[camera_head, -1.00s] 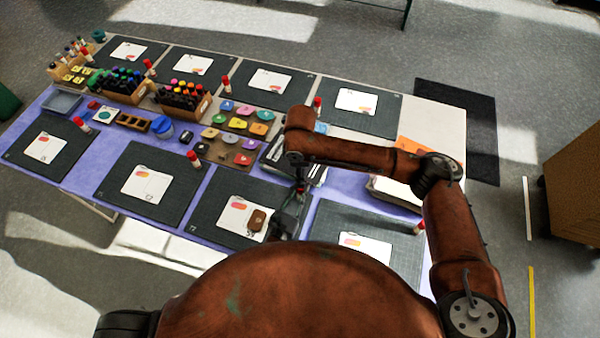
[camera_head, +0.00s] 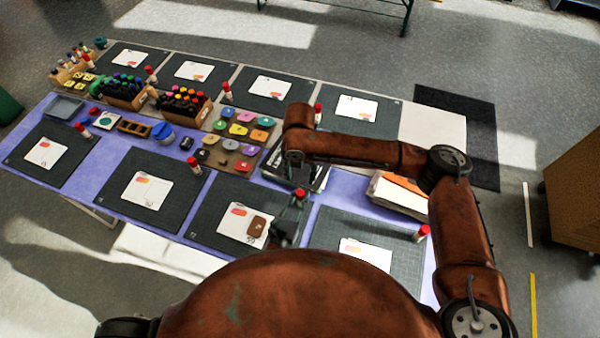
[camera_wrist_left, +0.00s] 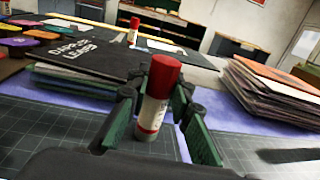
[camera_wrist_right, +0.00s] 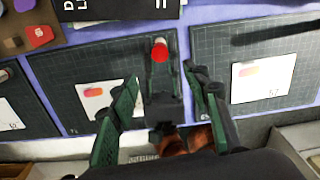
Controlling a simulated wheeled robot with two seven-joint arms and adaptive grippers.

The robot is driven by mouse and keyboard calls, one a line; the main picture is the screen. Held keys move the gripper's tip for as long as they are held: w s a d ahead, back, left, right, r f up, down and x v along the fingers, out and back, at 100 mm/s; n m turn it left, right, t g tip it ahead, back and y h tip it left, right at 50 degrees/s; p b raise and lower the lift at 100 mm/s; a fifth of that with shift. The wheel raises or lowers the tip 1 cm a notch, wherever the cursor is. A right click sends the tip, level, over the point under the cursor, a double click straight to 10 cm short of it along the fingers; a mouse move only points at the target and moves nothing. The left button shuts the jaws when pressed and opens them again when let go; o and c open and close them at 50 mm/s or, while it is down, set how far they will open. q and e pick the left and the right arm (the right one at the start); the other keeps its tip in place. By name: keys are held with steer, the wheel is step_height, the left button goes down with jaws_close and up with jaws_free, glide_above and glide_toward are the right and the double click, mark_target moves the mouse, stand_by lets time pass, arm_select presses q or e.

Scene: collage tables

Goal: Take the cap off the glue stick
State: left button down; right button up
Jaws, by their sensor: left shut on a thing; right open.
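The glue stick (camera_wrist_left: 153,105) has a white body and a red cap (camera_wrist_left: 166,72), which is on. It stands upright between the fingers of my left gripper (camera_wrist_left: 156,95), which is shut on its body below the cap. The red cap also shows in the head view (camera_head: 300,193) and from above in the right wrist view (camera_wrist_right: 160,50). My right gripper (camera_wrist_right: 163,78) is open and empty. In the right wrist view its fingers lie either side of the left gripper, with the cap a little beyond them.
Cutting mats with white cards cover the table, including the near right mat (camera_head: 375,230). Another glue stick (camera_head: 422,233) stands on it. A dark book (camera_wrist_left: 80,58) lies behind the held stick. A paper stack (camera_head: 400,192) is to the right. Marker boxes (camera_head: 185,105) stand farther left.

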mark_target(300, 193)
step_height(300, 193, down, 11)
steer(key=shift+f, duration=0.1)
stand_by(0.3)
jaws_close()
stand_by(0.5)
steer(key=shift+r, duration=0.3)
stand_by(0.3)
